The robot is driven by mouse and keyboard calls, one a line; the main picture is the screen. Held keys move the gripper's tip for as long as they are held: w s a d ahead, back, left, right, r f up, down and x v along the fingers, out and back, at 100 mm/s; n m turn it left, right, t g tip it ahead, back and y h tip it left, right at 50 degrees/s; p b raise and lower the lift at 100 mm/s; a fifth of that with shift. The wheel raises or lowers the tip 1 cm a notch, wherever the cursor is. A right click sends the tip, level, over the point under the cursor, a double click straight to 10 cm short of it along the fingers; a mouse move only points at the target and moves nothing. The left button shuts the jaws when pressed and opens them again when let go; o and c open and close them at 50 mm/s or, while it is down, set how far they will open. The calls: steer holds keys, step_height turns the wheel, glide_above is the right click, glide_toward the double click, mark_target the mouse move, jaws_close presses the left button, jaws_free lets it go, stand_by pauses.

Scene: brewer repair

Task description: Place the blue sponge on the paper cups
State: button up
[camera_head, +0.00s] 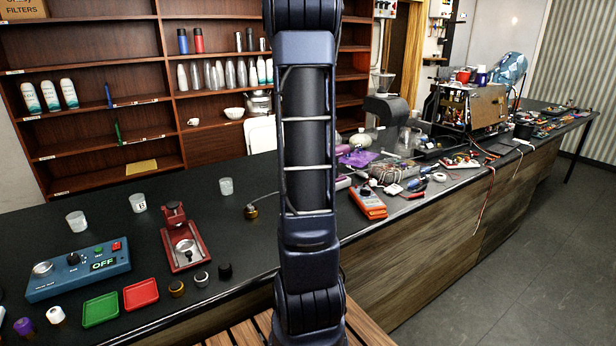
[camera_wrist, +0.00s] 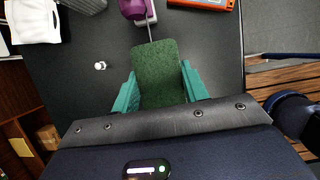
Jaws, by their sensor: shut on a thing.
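My gripper (camera_wrist: 160,88) has teal fingers and is shut on a flat rectangular block with a rough dark green face (camera_wrist: 158,72), apparently the sponge. No blue side of it shows. It is held over the dark counter in the wrist view. In the head view my arm stands in the middle and the gripper and block do not show.
The black counter (camera_head: 330,235) holds an orange meter (camera_head: 367,202), a red scale-like device (camera_head: 181,240), a blue box reading OFF (camera_head: 78,269), green (camera_head: 100,309) and red trays (camera_head: 141,294), and small clear cups (camera_head: 226,186). A purple item (camera_wrist: 134,8) lies beyond the block. Tools crowd the right side.

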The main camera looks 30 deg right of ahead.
step_height(320, 180, down, 18)
steer(key=shift+r, duration=0.2)
stand_by(0.4)
steer(key=shift+f, duration=0.1)
steer(key=o, duration=1)
steer(key=shift+c, duration=0.2)
steer(key=v, duration=1.2)
steer(key=s+a+r+m+t, duration=0.1)
steer(key=s+a+r+m, duration=0.35)
steer(key=a, duration=0.35)
steer(key=s+a+m+t+y, duration=0.3)
steer(key=s+a+m, duration=1)
steer(key=s+a, duration=0.6)
steer(key=shift+s+a+r+t+y, duration=0.3)
steer(key=shift+s+r+y, duration=0.1)
steer(key=shift+s+y, duration=0.35)
steer(key=shift+m, duration=0.25)
